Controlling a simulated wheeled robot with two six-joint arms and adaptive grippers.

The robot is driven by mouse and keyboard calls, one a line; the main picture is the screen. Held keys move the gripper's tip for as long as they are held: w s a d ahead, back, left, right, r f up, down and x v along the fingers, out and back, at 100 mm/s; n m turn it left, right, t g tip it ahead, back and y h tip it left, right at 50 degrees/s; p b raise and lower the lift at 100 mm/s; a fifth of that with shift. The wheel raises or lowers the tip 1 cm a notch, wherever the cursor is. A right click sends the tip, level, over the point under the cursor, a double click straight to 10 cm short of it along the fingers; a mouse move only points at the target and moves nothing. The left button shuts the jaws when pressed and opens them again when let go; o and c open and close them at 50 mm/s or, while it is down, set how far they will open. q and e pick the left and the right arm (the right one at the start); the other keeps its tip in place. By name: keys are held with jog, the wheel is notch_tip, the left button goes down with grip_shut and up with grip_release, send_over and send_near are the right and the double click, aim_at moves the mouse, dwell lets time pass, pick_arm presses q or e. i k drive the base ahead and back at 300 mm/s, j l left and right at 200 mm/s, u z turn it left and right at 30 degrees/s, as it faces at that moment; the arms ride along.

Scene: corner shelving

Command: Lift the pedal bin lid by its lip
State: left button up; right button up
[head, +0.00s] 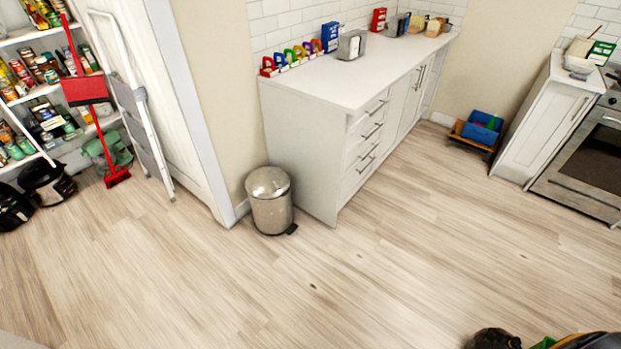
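The pedal bin (272,205) is a small silver metal cylinder. It stands upright on the floor near the left end of the white counter, beside the end of the wall. Its domed lid (267,181) looks shut. The black pedal (290,229) shows at the base on the right. The lip of the lid is too small to make out. Neither of my grippers shows in the head view, and nothing touches the bin.
The white counter (300,140) rises right behind the bin. A stepladder (140,105) and a red broom (98,120) lean at the left. Dark items (492,340) lie at the bottom right edge, partly cut off. The wooden floor (230,290) before the bin is clear.

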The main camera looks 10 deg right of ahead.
aim_at(266, 182)
jog(key=i+u, duration=0.3)
jog(key=i, duration=0.45)
jog(key=i+u, duration=0.25)
jog(key=i, duration=0.45)
